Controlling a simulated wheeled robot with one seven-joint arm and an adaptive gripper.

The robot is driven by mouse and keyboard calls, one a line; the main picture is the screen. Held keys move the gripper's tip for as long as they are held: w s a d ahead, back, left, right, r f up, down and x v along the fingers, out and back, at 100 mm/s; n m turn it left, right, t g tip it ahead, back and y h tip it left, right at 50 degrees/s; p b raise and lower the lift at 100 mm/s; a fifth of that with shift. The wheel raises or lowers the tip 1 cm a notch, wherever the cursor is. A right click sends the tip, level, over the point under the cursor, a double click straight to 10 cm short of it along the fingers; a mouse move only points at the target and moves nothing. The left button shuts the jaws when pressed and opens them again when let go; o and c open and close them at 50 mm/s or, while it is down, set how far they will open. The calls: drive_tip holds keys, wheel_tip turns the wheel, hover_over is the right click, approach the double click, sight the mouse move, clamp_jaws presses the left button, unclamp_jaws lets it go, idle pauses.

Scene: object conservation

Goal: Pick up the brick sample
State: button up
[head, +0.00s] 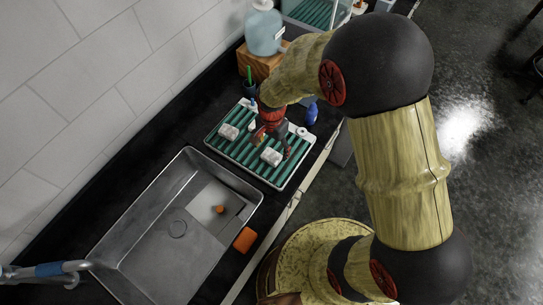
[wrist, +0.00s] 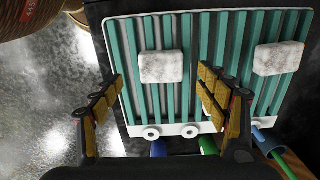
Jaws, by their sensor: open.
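Two pale grey-white speckled blocks lie on a green ribbed tray with a white rim (head: 280,185). The nearer block (head: 271,157) is toward the tray's front right, and the other block (head: 229,132) is toward its left. I cannot tell by look alone which is the brick sample. The other block (wrist: 279,58) is right of the right finger.
A steel sink (head: 140,235) adjoins the tray, with an orange block (head: 245,240) on its edge. A blue bottle (head: 311,113) and small items stand by the tray. Open floor lies right of the counter.

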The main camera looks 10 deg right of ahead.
sight(272, 154)
drive_tip(key=f, duration=0.5)
drive_tip(key=shift+w+d+f, duration=0.1)
drive_tip(key=shift+w+f, duration=0.1)
drive_tip(key=shift+w, duration=0.05)
drive_tip(key=c, duration=0.3)
drive_tip(key=c, duration=1.1)
drive_tip(key=shift+r, duration=0.15)
